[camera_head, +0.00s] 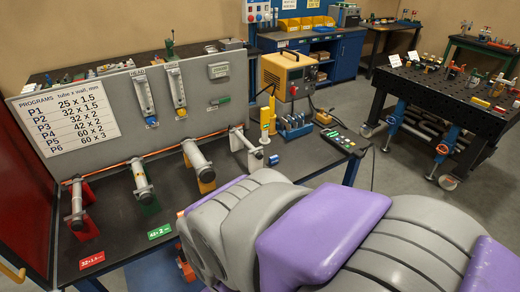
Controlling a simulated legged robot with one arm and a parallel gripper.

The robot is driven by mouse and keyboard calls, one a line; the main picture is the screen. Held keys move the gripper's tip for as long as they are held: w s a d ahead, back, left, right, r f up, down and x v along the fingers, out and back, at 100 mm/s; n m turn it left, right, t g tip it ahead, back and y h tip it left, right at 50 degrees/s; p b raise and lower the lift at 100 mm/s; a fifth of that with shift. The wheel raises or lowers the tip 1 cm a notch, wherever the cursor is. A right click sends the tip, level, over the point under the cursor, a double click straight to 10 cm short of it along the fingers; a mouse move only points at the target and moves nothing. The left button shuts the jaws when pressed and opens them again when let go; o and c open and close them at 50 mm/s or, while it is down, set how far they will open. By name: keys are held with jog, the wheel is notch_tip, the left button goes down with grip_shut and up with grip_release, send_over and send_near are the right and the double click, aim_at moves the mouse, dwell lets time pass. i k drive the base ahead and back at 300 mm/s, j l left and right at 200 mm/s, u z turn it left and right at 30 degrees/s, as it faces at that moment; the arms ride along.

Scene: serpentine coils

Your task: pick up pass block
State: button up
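I cannot tell for certain which object is the pass block; none carries that name legibly. A small blue piece (273,160) lies on the bench right of the tubes. My own grey and purple arm fills the lower middle and right and hides part of the bench's front. The fingers of my gripper do not show. A small orange-red part (185,265) shows left of my arm, below the bench edge; it is unclear what it is.
A grey panel (100,160) with a programs sheet (66,113) and gauges backs the bench. Red (91,260) and green (159,231) labels lie on its front edge. A yellow machine (288,75) and keypad (343,140) stand right. A perforated table (450,95) is across the open floor.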

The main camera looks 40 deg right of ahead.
aim_at(274, 160)
jog(key=z, duration=1.35)
